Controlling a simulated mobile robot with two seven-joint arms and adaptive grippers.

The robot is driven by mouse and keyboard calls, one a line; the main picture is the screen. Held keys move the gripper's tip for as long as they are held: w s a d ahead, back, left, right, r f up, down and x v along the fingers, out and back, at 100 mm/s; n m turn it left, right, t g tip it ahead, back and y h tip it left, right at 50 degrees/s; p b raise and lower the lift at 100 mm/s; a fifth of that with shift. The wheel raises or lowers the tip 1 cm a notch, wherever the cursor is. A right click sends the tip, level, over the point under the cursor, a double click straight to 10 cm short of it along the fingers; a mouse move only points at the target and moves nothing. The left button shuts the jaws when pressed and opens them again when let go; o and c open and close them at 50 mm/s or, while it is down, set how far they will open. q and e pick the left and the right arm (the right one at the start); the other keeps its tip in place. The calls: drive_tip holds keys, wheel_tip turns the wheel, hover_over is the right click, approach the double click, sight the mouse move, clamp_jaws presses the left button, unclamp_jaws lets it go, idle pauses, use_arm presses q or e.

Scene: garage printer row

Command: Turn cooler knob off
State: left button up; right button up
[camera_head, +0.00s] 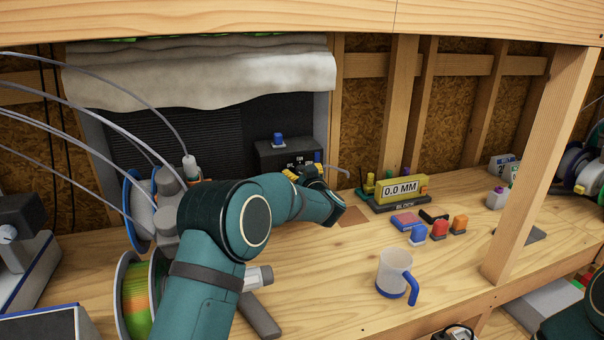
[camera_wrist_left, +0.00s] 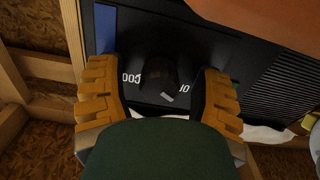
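The cooler is a black box (camera_head: 268,157) at the back of the bench, with white lettering on its front. In the left wrist view its dark panel (camera_wrist_left: 215,45) fills the upper middle and carries a dark round knob (camera_wrist_left: 165,72) with a pale mark on its edge. Partly legible white letters stand on both sides of the knob. My left gripper (camera_wrist_left: 160,75) is open, with a yellow ridged finger on each side of the knob and a visible gap to it. In the head view my left gripper (camera_head: 308,172) is at the cooler's front and hides the knob.
A yellow "0.0 MM" block (camera_head: 401,189) stands right of my left gripper. A cup with a blue handle (camera_head: 394,272) and several small coloured blocks (camera_head: 439,229) are on the bench. Filament spools (camera_head: 140,210) stand at left. A wooden post (camera_head: 540,170) rises at right.

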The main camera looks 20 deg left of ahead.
use_arm(q)
drive_tip(key=v, duration=1.2)
